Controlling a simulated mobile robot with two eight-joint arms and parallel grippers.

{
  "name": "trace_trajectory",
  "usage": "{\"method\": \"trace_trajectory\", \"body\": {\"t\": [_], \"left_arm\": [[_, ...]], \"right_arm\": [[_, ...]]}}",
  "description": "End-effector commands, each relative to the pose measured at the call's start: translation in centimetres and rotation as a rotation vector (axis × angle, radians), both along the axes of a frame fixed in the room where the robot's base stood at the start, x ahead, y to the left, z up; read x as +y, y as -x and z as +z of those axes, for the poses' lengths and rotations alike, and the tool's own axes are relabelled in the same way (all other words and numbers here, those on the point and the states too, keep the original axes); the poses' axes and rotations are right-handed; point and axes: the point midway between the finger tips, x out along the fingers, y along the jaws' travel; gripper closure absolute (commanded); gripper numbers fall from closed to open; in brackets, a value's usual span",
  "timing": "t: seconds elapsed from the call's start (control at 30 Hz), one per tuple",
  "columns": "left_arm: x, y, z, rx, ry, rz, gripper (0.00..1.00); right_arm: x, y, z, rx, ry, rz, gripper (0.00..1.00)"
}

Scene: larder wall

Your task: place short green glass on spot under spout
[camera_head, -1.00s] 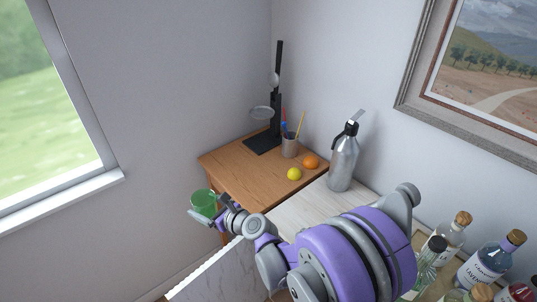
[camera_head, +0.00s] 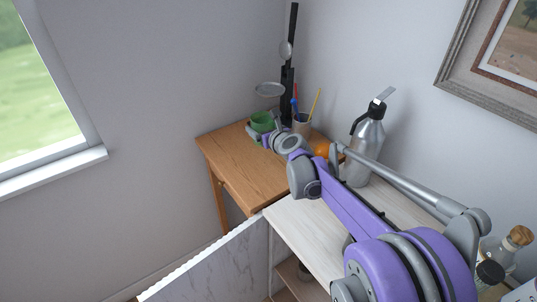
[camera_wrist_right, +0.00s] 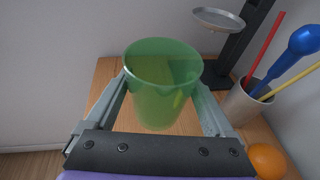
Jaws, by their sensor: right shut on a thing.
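The short green glass (camera_head: 262,121) is see-through and upright, over the back left part of the wooden table (camera_head: 250,172). My right gripper (camera_head: 258,131) is shut on it; the right wrist view shows the glass (camera_wrist_right: 163,85) between the two fingers. I cannot tell if its base touches the table. The black stand (camera_head: 288,98) with a round silver plate (camera_head: 269,89) stands just behind the glass; the plate also shows in the right wrist view (camera_wrist_right: 219,20). My left gripper is not in view.
A cup (camera_head: 302,123) with pencils and utensils stands right of the stand. An orange (camera_head: 322,150) is near my arm. A silver siphon bottle (camera_head: 366,150) stands on the pale counter (camera_head: 305,233). Bottles (camera_head: 508,245) are at right. The table's front left is clear.

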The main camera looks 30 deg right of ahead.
Motion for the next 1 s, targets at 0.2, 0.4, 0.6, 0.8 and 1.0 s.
{"method": "trace_trajectory", "body": {"t": [0.2, 0.4, 0.6, 0.8, 1.0], "left_arm": [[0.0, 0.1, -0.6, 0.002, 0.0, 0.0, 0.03], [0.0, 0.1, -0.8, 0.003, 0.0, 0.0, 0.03], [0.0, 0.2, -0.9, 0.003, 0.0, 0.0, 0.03], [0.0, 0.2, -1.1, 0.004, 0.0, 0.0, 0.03], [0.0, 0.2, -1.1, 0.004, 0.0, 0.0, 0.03]], "right_arm": [[-0.8, -0.2, -2.2, -0.005, 0.001, -0.02, 0.86], [-0.8, -0.2, -5.2, -0.005, 0.001, -0.019, 0.86], [-0.8, -0.2, -6.8, -0.004, 0.002, -0.017, 0.86], [-0.8, -0.2, -9.4, -0.004, 0.002, -0.017, 0.86], [-0.8, -0.2, -9.3, -0.004, 0.002, -0.017, 0.86]]}}
